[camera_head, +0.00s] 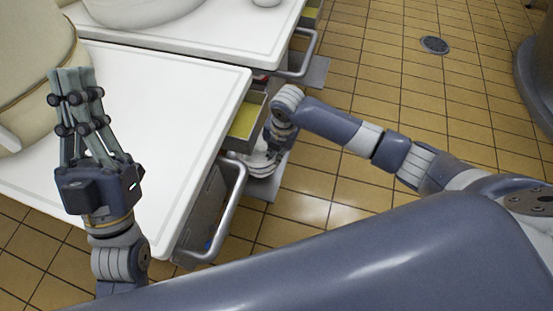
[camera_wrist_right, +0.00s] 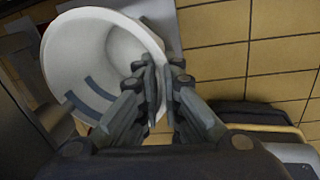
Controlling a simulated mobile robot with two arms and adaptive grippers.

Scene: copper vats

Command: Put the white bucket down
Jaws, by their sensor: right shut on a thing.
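The white bucket (camera_wrist_right: 75,52) fills the upper left of the right wrist view, with its open mouth and two dark stripes inside showing. My right gripper (camera_wrist_right: 165,82) is shut on the right side of its rim, one finger inside and one outside. In the head view the bucket (camera_head: 258,164) is mostly hidden under my right gripper (camera_head: 275,150), low beside the white table. Whether its base touches anything is hidden. My left gripper (camera_head: 72,75) is over the white table top at the left, with nothing visible in it; its finger gap is unclear.
The white table (camera_head: 150,90) has metal rails (camera_head: 228,215) and open yellow-lined drawers (camera_head: 244,120) on its right side. A grey plate (camera_head: 262,188) juts out low by the bucket. A large cream vessel (camera_head: 30,50) stands at the left.

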